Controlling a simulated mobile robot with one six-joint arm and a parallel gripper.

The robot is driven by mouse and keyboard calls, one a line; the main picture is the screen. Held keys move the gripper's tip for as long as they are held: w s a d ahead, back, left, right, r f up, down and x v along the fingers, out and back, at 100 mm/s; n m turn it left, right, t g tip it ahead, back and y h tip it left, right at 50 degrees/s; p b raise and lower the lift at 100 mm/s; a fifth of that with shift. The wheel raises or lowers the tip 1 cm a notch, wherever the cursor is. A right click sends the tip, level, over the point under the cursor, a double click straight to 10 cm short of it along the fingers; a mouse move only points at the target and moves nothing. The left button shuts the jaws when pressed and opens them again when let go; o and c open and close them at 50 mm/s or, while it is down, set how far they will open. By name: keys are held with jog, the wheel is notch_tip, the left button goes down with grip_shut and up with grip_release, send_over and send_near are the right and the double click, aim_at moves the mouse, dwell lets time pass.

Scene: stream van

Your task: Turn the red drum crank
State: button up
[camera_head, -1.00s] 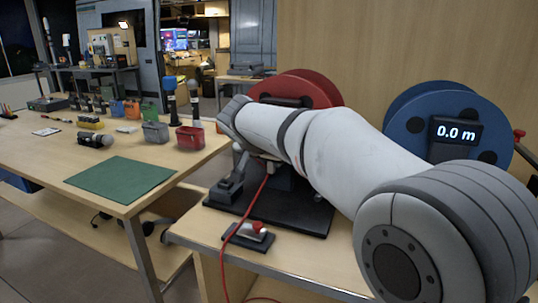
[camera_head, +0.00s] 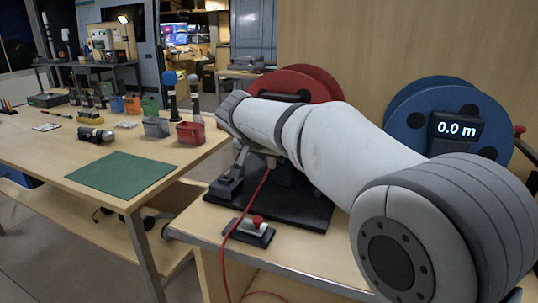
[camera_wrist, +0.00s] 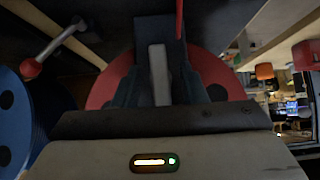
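The red drum (camera_head: 318,82) stands at the back of the side bench, partly hidden by my arm in the head view. It also fills the middle of the wrist view (camera_wrist: 113,80), behind my gripper. My gripper (camera_wrist: 160,80) has two dark fingers standing apart in front of that drum. A pale grey bar (camera_wrist: 159,75) shows between them; I cannot tell whether it is the drum's crank or its stand, or whether the fingers touch it. I cannot make out a knob on the red drum.
The blue drum (camera_head: 417,129), with a 0.0 m display (camera_head: 456,130), stands to the right. Its red-knobbed crank (camera_wrist: 32,68) shows in the wrist view. The left table (camera_head: 50,150) holds bins and a green mat (camera_head: 122,172).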

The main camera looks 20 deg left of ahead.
jog(key=p+v, duration=0.1)
jog(key=v, duration=0.6)
jog(key=shift+s+r, duration=0.3)
